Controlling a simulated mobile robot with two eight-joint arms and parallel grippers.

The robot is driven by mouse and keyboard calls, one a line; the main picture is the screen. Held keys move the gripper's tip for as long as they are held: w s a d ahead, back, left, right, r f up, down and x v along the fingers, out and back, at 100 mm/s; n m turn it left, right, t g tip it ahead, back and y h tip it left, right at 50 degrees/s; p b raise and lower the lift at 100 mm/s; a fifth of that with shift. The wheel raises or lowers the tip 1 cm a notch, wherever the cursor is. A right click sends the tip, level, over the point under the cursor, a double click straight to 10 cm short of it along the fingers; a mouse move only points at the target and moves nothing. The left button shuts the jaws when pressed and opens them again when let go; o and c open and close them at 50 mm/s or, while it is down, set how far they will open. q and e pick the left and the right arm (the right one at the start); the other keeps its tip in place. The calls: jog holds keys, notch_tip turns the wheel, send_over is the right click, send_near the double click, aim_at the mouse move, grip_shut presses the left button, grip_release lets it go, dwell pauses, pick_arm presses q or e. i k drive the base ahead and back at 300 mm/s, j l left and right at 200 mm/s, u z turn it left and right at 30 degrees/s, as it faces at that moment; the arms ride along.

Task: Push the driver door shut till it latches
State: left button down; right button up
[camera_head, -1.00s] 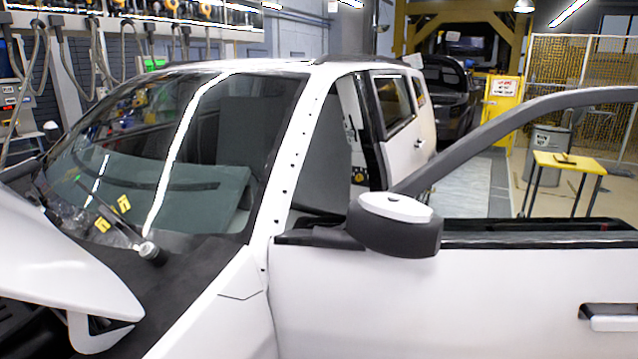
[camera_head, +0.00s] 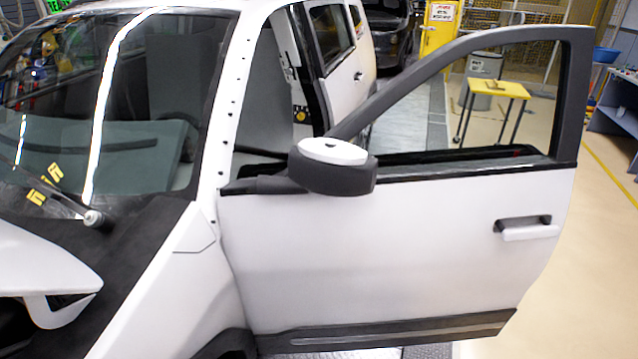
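The driver door (camera_head: 390,250) of the white car stands wide open, swung out to the right from its hinge side beside the front fender. Its outer face is toward me. The door handle (camera_head: 526,229) is near its free right edge. The side mirror (camera_head: 332,168) sits at the front lower corner of the window frame (camera_head: 575,95). The door opening (camera_head: 262,110) shows behind the mirror, with the cabin partly visible. The latch is not visible. Neither of my grippers is in view.
Tan floor (camera_head: 590,270) is clear to the right of the door. A yellow-topped table (camera_head: 498,88) stands behind the door, seen through its window. A grey workbench (camera_head: 612,105) stands at the far right.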

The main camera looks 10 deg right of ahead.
aim_at(421, 258)
jog(key=i+l+z, duration=0.15)
jog(key=z, duration=0.25)
jog(key=i+z, duration=0.35)
jog(key=i+l+z, duration=0.1)
jog(key=z, duration=0.3)
